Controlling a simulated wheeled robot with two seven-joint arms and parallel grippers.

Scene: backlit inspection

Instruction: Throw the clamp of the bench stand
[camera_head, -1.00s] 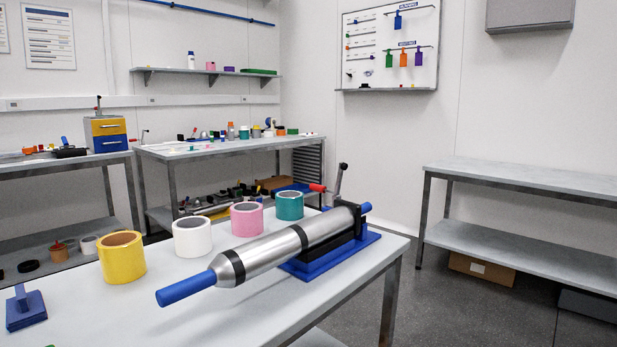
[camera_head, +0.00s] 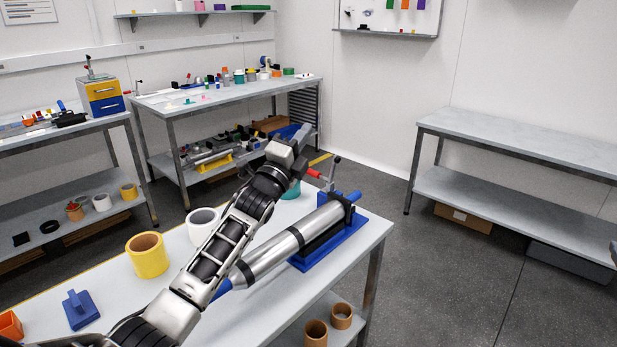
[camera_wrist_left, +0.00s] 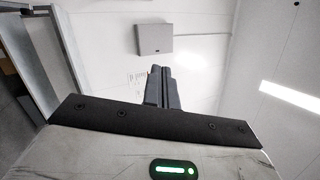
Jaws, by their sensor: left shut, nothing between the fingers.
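The bench stand has a blue base (camera_head: 333,243) near the far right end of the front table. A silver cylinder (camera_head: 270,254) with black bands and blue ends lies along it, tilted in the picture. My left arm hides part of the cylinder's near end. My right gripper is not visible.
A yellow roll (camera_head: 147,256), a white roll (camera_head: 202,228) and a mostly hidden teal roll (camera_head: 291,190) stand on the front table. A blue handled block (camera_head: 80,310) lies at left. Brown rolls (camera_head: 316,333) are on the lower shelf.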

